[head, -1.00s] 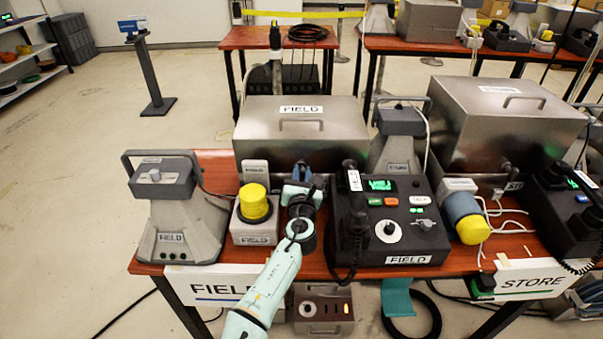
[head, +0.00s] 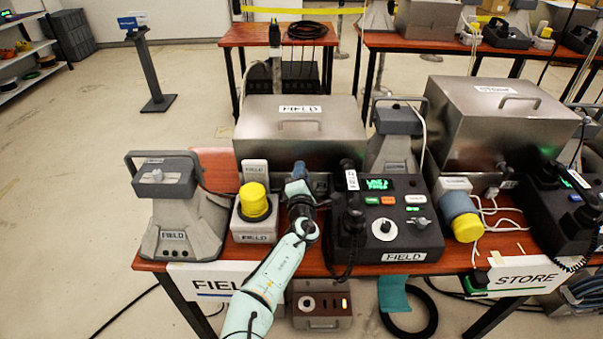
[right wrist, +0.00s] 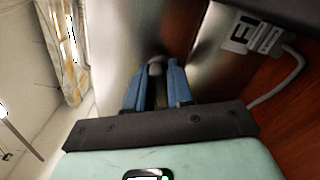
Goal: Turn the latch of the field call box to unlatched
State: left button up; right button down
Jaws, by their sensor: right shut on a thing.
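The field call box appears to be the steel box with a FIELD label and a lid handle (head: 260,130) at the back of the table in the head view. My right gripper (head: 299,172) reaches its front face, low near the middle. In the right wrist view my right gripper's blue fingers (right wrist: 156,85) are shut on a small rounded grey knob, the latch (right wrist: 156,66), against the shiny metal face. The fingers hide most of the latch, so its angle cannot be read. My left gripper is not in view.
A yellow-capped FIELD unit (head: 254,205) stands close left of my arm. A black desk phone console (head: 385,220) with a handset stands close right. A second steel box (head: 500,125) stands at the right.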

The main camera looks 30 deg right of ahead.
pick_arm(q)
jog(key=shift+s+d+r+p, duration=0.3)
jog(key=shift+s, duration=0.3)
pick_arm(e)
jog(key=shift+f+m, duration=0.1)
jog(key=shift+m, duration=2.2)
jog(key=c, duration=1.1)
grip_release()
